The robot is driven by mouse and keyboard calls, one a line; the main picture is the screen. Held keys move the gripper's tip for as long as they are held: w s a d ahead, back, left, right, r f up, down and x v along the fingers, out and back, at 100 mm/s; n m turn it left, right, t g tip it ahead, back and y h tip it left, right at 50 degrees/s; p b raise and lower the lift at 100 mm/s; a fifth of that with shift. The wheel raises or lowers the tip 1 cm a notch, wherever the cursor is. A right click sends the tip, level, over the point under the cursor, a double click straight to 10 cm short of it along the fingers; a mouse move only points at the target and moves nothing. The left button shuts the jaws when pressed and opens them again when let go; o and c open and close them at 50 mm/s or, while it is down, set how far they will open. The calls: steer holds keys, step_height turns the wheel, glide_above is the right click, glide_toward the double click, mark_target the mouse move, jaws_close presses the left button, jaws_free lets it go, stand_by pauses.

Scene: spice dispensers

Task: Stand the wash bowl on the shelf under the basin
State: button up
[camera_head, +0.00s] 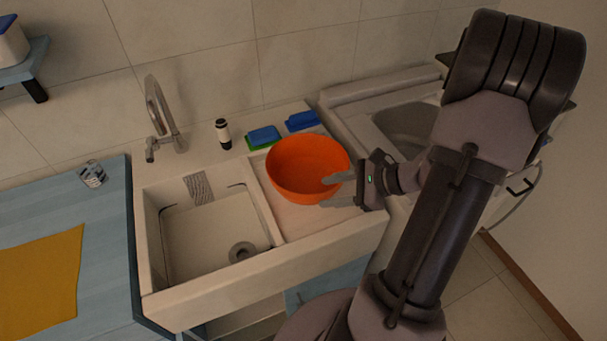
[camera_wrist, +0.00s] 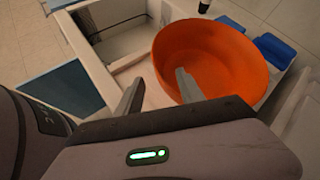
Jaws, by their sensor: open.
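The orange wash bowl (camera_head: 296,165) stands upright on the drainer to the right of the basin (camera_head: 215,245). It also shows in the wrist view (camera_wrist: 215,65). My gripper (camera_head: 328,190) is at the bowl's right front side. Its jaws are open, and one finger (camera_wrist: 187,85) overlaps the bowl's near rim in the wrist view while the other (camera_wrist: 130,97) is outside the bowl. I cannot tell whether either finger touches it. The shelf under the basin (camera_head: 235,322) shows only in part below the basin's front; most of it is hidden.
A faucet (camera_head: 160,120) rises behind the basin. A dark-and-white bottle (camera_head: 223,134) and blue sponges (camera_head: 264,137) stand behind the bowl. A blue panel (camera_head: 325,287) is below the drainer.

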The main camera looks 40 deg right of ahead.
mark_target(289, 199)
steer(key=b+x, duration=0.3)
steer(key=x, duration=0.6)
steer(key=shift+f, duration=0.1)
steer(key=shift+c, duration=0.5)
jaws_close()
